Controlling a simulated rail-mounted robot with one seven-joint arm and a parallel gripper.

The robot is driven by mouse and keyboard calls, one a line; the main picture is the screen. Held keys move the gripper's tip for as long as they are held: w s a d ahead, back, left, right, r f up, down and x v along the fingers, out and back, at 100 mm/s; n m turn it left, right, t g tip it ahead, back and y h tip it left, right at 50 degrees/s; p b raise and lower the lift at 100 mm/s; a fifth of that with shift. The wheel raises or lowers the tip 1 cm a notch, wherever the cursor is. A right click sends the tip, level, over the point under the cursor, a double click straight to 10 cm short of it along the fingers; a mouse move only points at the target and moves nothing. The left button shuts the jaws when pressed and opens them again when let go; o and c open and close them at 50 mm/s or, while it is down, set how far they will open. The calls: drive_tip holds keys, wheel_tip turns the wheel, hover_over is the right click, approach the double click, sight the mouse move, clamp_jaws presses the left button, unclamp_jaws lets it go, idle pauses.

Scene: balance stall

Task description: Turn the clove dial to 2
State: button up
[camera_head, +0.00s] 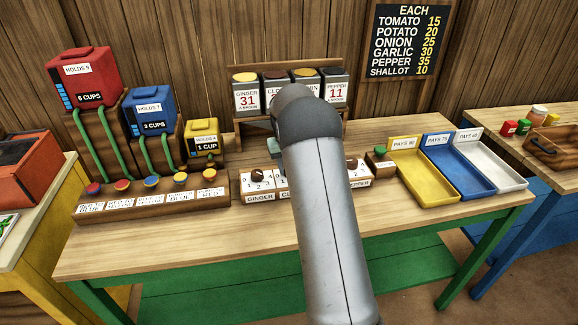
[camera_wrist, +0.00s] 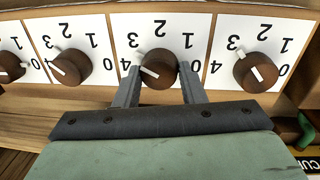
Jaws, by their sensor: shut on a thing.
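The clove dial (camera_wrist: 158,75) is a round brown knob with a white pointer on a white panel (camera_wrist: 160,28) numbered 0 to 4. In the wrist view the panel appears upside down, and the pointer lies on the 4-and-3 side; its exact number is hard to tell. My gripper (camera_wrist: 160,78) is shut on this dial, one grey finger at each side. In the head view my arm hides the clove dial and most of my gripper. The ginger dial (camera_head: 257,174) shows at the left end of the dial box.
In the wrist view the ginger dial (camera_wrist: 255,70) is right of my gripper and another dial (camera_wrist: 72,67) is left. Spice canisters (camera_head: 245,93) stand behind the dial box. A green button (camera_head: 379,152) and trays (camera_head: 425,198) are to its right, coloured dispensers (camera_head: 84,80) to its left.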

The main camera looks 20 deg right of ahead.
drive_tip(key=m, duration=0.9)
drive_tip(key=m+p, duration=0.1)
drive_tip(key=m, duration=0.1)
drive_tip(key=shift+w+d+m+g+y, duration=0.1)
drive_tip(key=shift+d+m+g+y, duration=0.05)
drive_tip(key=shift+m+g+y, duration=0.2)
idle(0.4)
drive_tip(key=o, duration=1)
drive_tip(key=r, duration=1.1)
drive_tip(key=w+r, duration=0.1)
drive_tip(key=r, duration=0.5)
drive_tip(key=shift+w+a+r, duration=0.1)
drive_tip(key=shift+a+r, duration=0.1)
drive_tip(key=shift+a, duration=0.05)
